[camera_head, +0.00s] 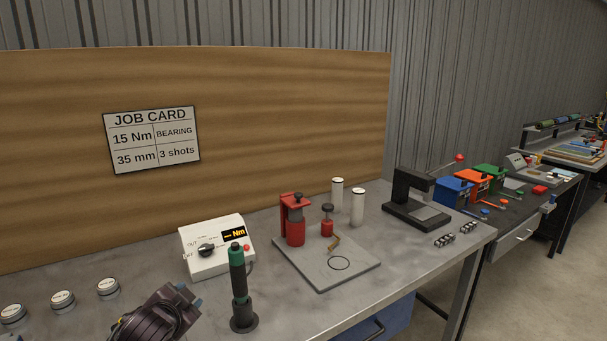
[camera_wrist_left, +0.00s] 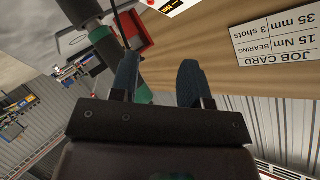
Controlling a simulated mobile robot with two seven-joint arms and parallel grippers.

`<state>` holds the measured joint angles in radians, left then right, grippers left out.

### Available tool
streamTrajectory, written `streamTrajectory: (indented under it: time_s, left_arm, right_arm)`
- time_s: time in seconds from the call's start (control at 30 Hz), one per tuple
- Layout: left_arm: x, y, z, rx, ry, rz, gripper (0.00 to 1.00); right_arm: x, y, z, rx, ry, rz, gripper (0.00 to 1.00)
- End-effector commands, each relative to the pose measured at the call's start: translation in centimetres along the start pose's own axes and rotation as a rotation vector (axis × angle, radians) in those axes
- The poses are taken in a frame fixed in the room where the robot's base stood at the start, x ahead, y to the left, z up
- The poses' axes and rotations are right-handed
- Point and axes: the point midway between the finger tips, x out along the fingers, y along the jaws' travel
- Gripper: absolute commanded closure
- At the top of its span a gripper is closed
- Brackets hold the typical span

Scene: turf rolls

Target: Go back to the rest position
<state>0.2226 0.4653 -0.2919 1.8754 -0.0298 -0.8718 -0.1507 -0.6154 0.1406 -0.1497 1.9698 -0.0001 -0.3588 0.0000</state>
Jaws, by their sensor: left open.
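My left gripper (camera_head: 190,296) is low at the left in the head view, over the front of the bench. Its two blue fingers stand apart with nothing between them, as the left wrist view (camera_wrist_left: 158,78) also shows. The green and black torque driver (camera_head: 238,272) stands upright in a round black base, just right of the gripper in the head view. A green shaft (camera_wrist_left: 104,42) shows behind one finger in the left wrist view. I cannot tell the gap between them. My right gripper is not in view.
A white controller box (camera_head: 212,251) stands behind the driver. White-lidded round tins (camera_head: 62,300) lie at left. A grey plate (camera_head: 335,270) with red fixtures, white cylinders (camera_head: 357,207) and a black press (camera_head: 410,205) are further right. A wooden board (camera_head: 280,120) rises behind, with a job card (camera_head: 152,139).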

Motion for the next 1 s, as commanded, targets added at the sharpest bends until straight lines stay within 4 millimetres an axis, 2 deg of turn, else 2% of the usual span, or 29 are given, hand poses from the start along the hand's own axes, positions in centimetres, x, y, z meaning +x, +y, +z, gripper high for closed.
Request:
streamTrajectory:
  time_s: [0.03, 0.1, 0.17, 0.37, 0.53, 0.73, 0.83, 1.0]
  left_arm:
    - [-0.7, 1.8, 1.2, -0.071, 0.046, 0.014, 0.57]
    - [-1.7, 3.7, 2.4, -0.159, 0.103, 0.025, 0.57]
    - [-2.7, 5.1, 3.6, -0.23, 0.14, 0.03, 0.57]
    - [-6.5, 9.4, 8.8, -0.423, 0.177, 0.032, 0.57]
    - [-10.2, 13.1, 14.3, -0.535, 0.116, 0.02, 0.57]
    - [-14.7, 17.5, 20.9, -0.62, -0.039, 0.02, 0.57]
    - [-16.5, 19.2, 23.1, -0.644, -0.097, 0.024, 0.57]
    - [-18.1, 20.6, 24.9, -0.655, -0.144, 0.031, 0.57]
  right_arm:
    - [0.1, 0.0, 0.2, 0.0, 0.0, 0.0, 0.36]
    - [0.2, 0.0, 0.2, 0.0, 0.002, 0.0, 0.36]
    - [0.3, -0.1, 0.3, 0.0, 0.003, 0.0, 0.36]
    - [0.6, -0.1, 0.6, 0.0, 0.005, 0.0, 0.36]
    - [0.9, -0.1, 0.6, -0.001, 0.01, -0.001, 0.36]
    - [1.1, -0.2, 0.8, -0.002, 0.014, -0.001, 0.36]
    - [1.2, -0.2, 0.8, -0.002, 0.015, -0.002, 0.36]
    - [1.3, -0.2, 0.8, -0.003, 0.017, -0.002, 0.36]
